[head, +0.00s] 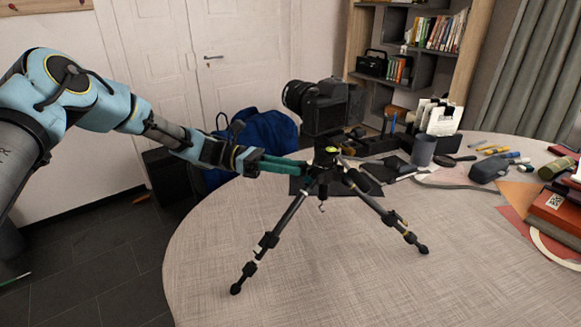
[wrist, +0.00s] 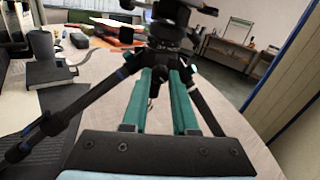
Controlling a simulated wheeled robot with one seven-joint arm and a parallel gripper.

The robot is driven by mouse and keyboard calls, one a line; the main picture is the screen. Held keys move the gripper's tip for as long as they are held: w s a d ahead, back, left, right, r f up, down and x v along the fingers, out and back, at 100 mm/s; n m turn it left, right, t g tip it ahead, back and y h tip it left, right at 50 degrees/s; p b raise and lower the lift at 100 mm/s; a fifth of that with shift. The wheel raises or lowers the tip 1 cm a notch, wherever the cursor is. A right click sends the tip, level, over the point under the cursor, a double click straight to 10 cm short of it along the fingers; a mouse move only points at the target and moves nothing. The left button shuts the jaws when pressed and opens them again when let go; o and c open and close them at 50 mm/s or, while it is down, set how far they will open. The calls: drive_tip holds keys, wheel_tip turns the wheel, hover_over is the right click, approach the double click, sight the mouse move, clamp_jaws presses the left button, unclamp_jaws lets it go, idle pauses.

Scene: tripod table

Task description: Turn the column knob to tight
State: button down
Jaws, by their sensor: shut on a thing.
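A small black tripod (head: 325,170) stands on the round table with its legs spread. A black camera (head: 328,105) is mounted on top of it. My gripper (head: 303,167) reaches in from the left with its long teal fingers level, and its tips are at the tripod's collar below the head. In the wrist view the two fingers of my gripper (wrist: 164,74) run forward to the tripod's centre (wrist: 165,45), with a gap between them. They are shut on the column knob, which is largely hidden at the tips. The knob's turn angle cannot be made out.
The round table (head: 270,265) is clear at the front. Behind the tripod are a grey cup (head: 423,150) and desk items. A red box (head: 560,212) and a dark pouch (head: 491,168) lie at the right. A blue bag (head: 262,140) is behind the table.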

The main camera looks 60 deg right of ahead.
drive_tip(key=shift+f+m+b, duration=0.1)
drive_tip(key=shift+m+b, duration=0.25)
drive_tip(key=shift+m, duration=0.05)
drive_tip(key=shift+m+b, duration=6.65)
drive_tip(key=shift+m, duration=1.95)
drive_tip(key=c, duration=0.7)
unclamp_jaws()
drive_tip(key=b+v, duration=0.1)
drive_tip(key=v, duration=1)
